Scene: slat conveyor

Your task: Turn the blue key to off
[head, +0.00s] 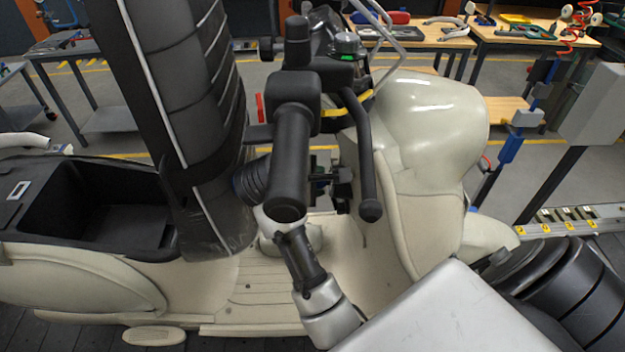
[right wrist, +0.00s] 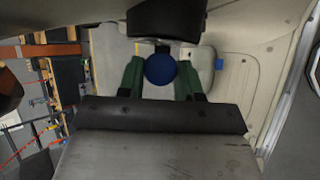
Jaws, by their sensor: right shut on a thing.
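The blue key (right wrist: 161,69) shows as a round blue knob in the right wrist view, just below a dark part of the cream scooter (head: 430,130). My right gripper (right wrist: 160,76) has its two green fingers on either side of the key and is shut on it. The key's turn position cannot be read. In the head view my right gripper (head: 338,186) is partly hidden behind the scooter's handlebar grip (head: 291,160), and the key is hidden. My left gripper is not in view.
The scooter's black seat (head: 190,100) stands raised beside the handlebar, over an open storage bay (head: 110,215). A brake lever (head: 364,150) hangs close to my right arm. Workbenches (head: 540,30) with tools stand behind.

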